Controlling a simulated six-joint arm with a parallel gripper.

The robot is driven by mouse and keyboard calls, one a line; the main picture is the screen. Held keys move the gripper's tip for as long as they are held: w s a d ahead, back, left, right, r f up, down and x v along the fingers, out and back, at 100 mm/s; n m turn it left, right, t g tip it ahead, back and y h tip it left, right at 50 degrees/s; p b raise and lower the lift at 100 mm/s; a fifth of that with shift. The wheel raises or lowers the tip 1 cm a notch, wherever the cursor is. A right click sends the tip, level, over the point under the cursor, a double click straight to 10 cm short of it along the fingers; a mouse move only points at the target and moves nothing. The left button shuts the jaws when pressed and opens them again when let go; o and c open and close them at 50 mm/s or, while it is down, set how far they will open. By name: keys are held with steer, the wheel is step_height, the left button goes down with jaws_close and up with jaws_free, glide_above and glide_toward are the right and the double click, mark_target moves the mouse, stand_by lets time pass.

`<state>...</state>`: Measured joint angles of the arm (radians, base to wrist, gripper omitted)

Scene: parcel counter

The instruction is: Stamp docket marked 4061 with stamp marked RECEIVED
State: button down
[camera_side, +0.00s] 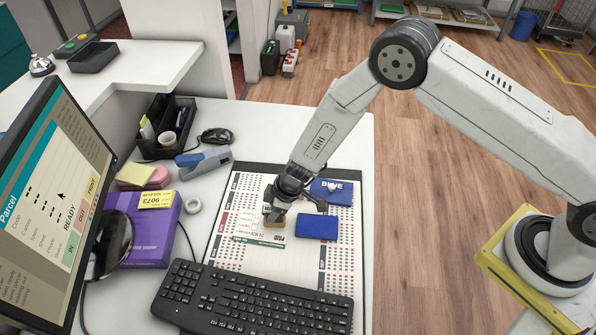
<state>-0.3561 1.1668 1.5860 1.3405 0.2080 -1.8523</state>
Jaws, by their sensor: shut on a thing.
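My gripper (273,212) points down over the printed desk mat and is shut on a small stamp (273,222) with a tan, wood-coloured lower part. The stamp's marking cannot be read. A pale docket (247,228) with small print and a green strip lies on the mat beneath and around the stamp; its number is too small to read. Dark lettering that looks like PAID (280,239) shows just right of the stamp. Whether the stamp touches the paper cannot be told.

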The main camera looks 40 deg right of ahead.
steer(key=shift+f, duration=0.15)
stand_by(0.3)
steer(key=shift+r, duration=3.05)
steer(key=shift+w, duration=0.1)
